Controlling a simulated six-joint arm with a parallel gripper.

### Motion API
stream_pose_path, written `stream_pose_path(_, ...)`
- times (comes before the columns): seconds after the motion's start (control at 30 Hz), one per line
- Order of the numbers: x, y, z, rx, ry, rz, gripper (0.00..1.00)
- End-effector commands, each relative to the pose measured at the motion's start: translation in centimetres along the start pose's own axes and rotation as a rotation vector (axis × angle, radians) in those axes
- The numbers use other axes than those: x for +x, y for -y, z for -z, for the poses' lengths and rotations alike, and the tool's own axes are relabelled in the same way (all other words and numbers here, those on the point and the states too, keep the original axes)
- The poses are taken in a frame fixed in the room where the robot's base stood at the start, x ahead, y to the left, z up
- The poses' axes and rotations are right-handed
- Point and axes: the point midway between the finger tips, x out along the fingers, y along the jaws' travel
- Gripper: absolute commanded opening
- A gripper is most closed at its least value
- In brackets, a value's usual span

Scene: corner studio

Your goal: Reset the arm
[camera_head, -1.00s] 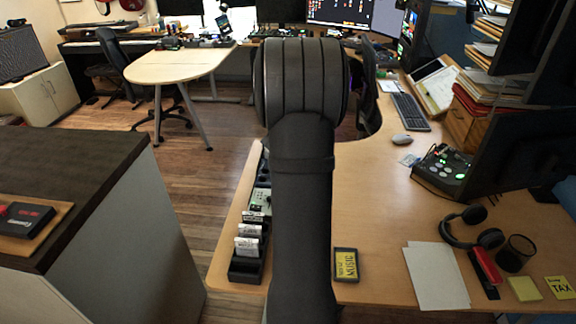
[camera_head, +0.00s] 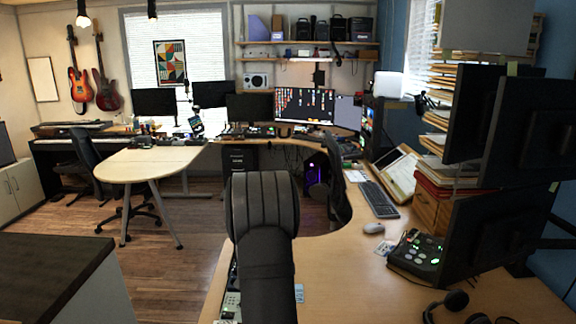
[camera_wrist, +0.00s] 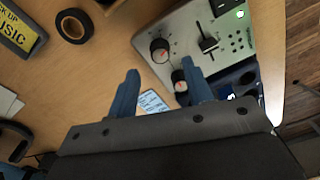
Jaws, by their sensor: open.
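My gripper (camera_wrist: 160,85) shows in the wrist view as two blue fingers, spread apart and empty. They point at a silver control box (camera_wrist: 195,45) with black knobs and a slider, on the wooden desk. A small printed card (camera_wrist: 152,102) lies on the desk, seen between the fingers. I cannot tell the height of the fingertips above the box. In the head view my dark arm rises in the lower middle, and my gripper is hidden there.
The wooden desk (camera_head: 340,262) bears a mouse (camera_head: 374,228), a keyboard (camera_head: 379,199), a device with green lights (camera_head: 417,252) and headphones (camera_head: 447,305) on the right. A roll of black tape (camera_wrist: 74,25) and a yellow-labelled box (camera_wrist: 18,32) lie near my gripper. A dark-topped cabinet (camera_head: 50,275) stands at left.

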Motion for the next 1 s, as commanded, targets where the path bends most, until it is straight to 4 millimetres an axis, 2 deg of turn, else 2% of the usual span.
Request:
stream_pose_path(0.03, 1.1, 0.0, -0.1, 0.000, 0.003, -0.002, 0.46)
stream_pose_path(0.2, 3.5, 0.0, 0.0, 0.000, 0.002, -0.001, 0.46)
stream_pose_path(0.4, 4.8, 0.0, 0.0, 0.000, 0.001, 0.000, 0.46)
stream_pose_path(0.8, 4.8, 0.0, 0.0, -0.002, 0.000, 0.000, 0.46)
stream_pose_path(1.0, 2.9, 0.1, 0.1, 0.000, -0.004, 0.002, 0.46)
